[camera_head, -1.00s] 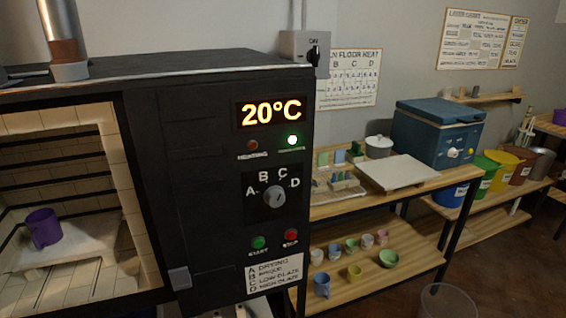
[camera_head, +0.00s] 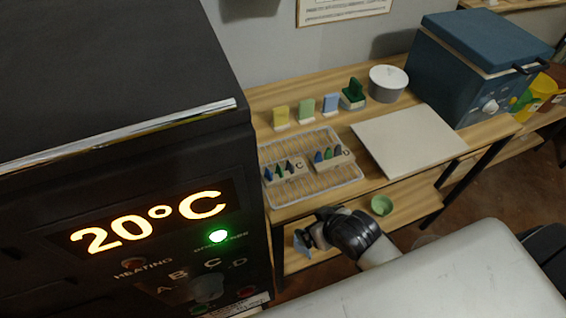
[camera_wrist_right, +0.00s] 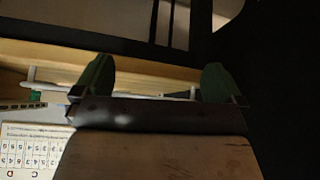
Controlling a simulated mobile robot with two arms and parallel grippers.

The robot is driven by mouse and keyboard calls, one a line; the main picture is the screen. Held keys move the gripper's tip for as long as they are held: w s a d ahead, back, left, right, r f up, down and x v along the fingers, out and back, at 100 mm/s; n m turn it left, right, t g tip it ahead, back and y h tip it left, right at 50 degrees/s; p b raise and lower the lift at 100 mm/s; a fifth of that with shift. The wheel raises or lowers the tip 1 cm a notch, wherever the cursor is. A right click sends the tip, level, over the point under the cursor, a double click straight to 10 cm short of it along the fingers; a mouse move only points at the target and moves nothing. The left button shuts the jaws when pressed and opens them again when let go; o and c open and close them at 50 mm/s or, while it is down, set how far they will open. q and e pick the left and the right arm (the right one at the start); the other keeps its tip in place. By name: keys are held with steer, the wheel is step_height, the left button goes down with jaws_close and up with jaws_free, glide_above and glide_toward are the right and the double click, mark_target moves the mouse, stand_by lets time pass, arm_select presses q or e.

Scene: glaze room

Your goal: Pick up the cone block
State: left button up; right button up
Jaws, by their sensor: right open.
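Two pale cone blocks stand on a wire rack (camera_head: 272,198) on the upper wooden shelf. The left block (camera_head: 289,177), marked C, holds several small blue, green and dark cones. The right block (camera_head: 335,164), marked D, holds similar cones. My right gripper (camera_head: 304,238) is in front of the shelf's front edge, below and apart from the blocks. In the right wrist view its two green fingers (camera_wrist_right: 157,82) stand wide apart with no block between them. My left gripper is in neither current view.
The black kiln (camera_head: 120,130) reading 20°C stands close on the left. Yellow, green and blue test tiles (camera_head: 306,109) stand behind the rack. A green bowl (camera_head: 382,205) sits below.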

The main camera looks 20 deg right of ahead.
step_height(320, 180, up, 6)
steer(key=w+t, duration=0.2)
steer(key=n+t+y, duration=0.2)
steer(key=y, duration=0.1)
glide_toward(278, 166)
steer(key=s, duration=0.1)
steer(key=shift+w+f+y+p, duration=0.1)
steer(key=shift+w+y+p, duration=0.2)
steer(key=shift+w, duration=0.7)
steer(key=x, duration=0.4)
steer(key=shift+w+a, duration=0.2)
steer(key=shift+w, duration=0.05)
steer(key=p+x, duration=0.1)
steer(key=x, duration=0.3)
steer(key=shift+d+f+p, duration=0.1)
steer(key=shift+f+p, duration=0.25)
steer(key=shift+w+a+f, duration=0.2)
steer(key=shift+w+f, duration=0.15)
steer(key=shift+w, duration=0.15)
arm_select(q)
steer(key=r, duration=0.3)
steer(key=shift+s+a, duration=0.15)
steer(key=shift+s, duration=0.15)
arm_select(e)
steer(key=shift+s, duration=0.1)
steer(key=c, duration=0.8)
